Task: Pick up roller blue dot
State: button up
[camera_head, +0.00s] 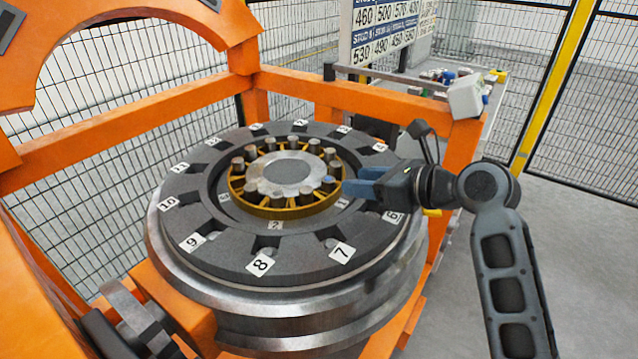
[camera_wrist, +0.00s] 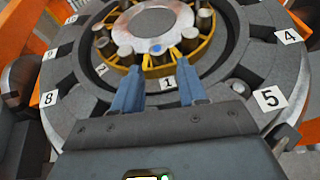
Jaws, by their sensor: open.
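The roller with the blue dot (camera_head: 328,184) stands upright in the yellow bearing cage (camera_head: 275,211), on the side facing my gripper. In the wrist view its blue-marked top (camera_wrist: 155,49) shows just beyond and between the fingertips. My gripper (camera_head: 350,183) comes in from the right, low over the ring, with its blue fingers pointing at the cage. In the wrist view the fingers (camera_wrist: 155,63) are apart with nothing held between them. The label 1 (camera_wrist: 167,84) shows in the gap. Whether a fingertip touches the roller cannot be told.
Several grey rollers (camera_head: 251,152) stand around the cage close to the target. A dark slotted ring (camera_head: 215,259) with number labels surrounds it on the large wheel. Orange gantry beams (camera_head: 345,98) and a side table of parts (camera_head: 495,77) lie behind.

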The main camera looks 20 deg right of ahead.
aim_at(331, 180)
jog(key=shift+p+x, duration=0.35)
jog(key=shift+x, duration=3.2)
jog(key=shift+s+a, duration=0.15)
grip_shut()
